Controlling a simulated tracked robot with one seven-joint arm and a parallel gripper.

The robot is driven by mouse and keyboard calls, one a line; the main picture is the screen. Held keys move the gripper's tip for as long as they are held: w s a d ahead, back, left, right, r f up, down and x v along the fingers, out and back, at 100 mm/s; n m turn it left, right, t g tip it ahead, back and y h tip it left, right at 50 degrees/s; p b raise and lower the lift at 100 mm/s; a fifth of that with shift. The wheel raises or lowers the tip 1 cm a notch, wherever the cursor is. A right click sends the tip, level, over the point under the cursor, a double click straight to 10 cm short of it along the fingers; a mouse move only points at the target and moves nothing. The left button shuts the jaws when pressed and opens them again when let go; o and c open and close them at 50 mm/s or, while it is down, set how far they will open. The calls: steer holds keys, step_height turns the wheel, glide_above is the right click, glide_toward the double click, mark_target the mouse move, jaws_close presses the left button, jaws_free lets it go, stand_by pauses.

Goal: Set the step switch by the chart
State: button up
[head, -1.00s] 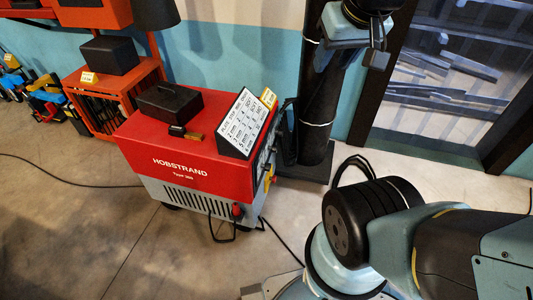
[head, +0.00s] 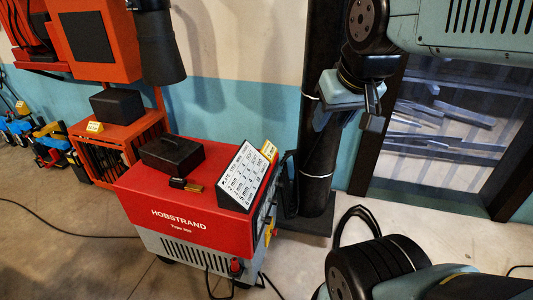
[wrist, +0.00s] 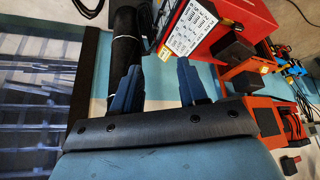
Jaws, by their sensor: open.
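The red and grey HOBSTRAND welder (head: 165,200) stands on the floor. A white chart (head: 247,178) with plate thickness in mm and a steps column leans on its top right edge; its small print is hard to read. The chart also shows in the wrist view (wrist: 196,28). The panel with controls (head: 268,208) faces right and is seen nearly edge-on; I cannot make out the step switch or its setting. My gripper (head: 347,112) is open and empty, above and to the right of the welder. In the wrist view its two blue fingers (wrist: 158,68) stand apart, with the chart beyond them.
A yellow tag (head: 269,151) sits by the chart. A black box (head: 172,153) and a small brass-and-black piece (head: 186,185) lie on the welder. A dark column (head: 316,185) stands close to the panel side. An orange rack (head: 105,155) is at left. Cables cross the floor.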

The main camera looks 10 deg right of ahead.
stand_by(0.5)
steer(key=o, duration=0.3)
steer(key=shift+w+f, duration=0.1)
steer(key=shift+w, duration=0.1)
steer(key=shift+o, duration=0.6)
steer(key=w+f+m+g+y, duration=0.4)
steer(key=w+f+g, duration=0.2)
steer(key=w+f, duration=0.4)
steer(key=shift+w+f, duration=0.15)
steer(key=shift+w, duration=0.95)
steer(key=w+d+f+m+g+y, duration=0.1)
steer(key=w+d+f+m+y, duration=0.15)
steer(key=w+f, duration=0.4)
steer(key=w+d+f+m+g+y, duration=0.1)
steer(key=w+f+m+y, duration=0.2)
steer(key=f, duration=0.6)
steer(key=m+t+y, duration=0.6)
steer(key=m+t, duration=0.5)
steer(key=m, duration=0.4)
glide_toward(266, 220)
steer(key=w+f+x, duration=0.1)
steer(key=x, duration=0.6)
steer(key=shift+w, duration=0.25)
steer(key=shift+f, duration=0.15)
steer(key=shift+c, duration=0.5)
